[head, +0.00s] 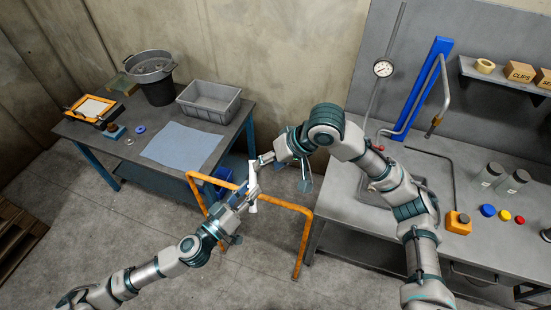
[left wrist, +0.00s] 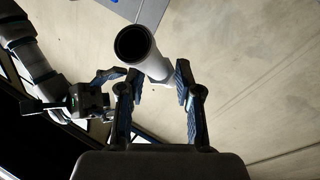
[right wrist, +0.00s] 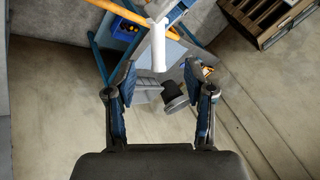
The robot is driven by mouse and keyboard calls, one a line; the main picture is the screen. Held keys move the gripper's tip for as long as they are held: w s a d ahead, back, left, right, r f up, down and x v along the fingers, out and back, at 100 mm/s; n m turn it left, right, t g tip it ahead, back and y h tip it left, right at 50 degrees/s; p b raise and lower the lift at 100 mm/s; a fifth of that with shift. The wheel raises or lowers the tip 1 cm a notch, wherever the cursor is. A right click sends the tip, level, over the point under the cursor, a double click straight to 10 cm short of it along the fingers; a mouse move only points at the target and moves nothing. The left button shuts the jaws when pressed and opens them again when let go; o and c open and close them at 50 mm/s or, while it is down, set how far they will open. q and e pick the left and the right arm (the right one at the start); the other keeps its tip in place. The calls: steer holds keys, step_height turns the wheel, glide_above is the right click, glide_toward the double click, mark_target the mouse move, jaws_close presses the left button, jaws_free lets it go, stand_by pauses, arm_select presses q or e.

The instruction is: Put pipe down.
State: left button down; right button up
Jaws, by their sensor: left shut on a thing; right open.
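A white hollow pipe (head: 253,188) is held roughly upright in mid-air between the two benches. My left gripper (head: 244,191) is shut on it. The left wrist view shows the pipe's dark open end (left wrist: 133,44) and its body running between the fingers. My right gripper (head: 263,160) is open and empty close to the pipe's upper part. In the right wrist view the pipe (right wrist: 158,48) lies ahead of the open fingers, apart from them.
An orange rail (head: 304,240) stands just behind and below the pipe. The mat looks clear.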

mark_target(254, 175)
steer(key=x, duration=0.9)
steer(key=shift+a+f, duration=0.1)
steer(key=shift+f, duration=0.1)
jaws_close()
arm_select(q)
steer(key=c, duration=0.7)
jaws_free()
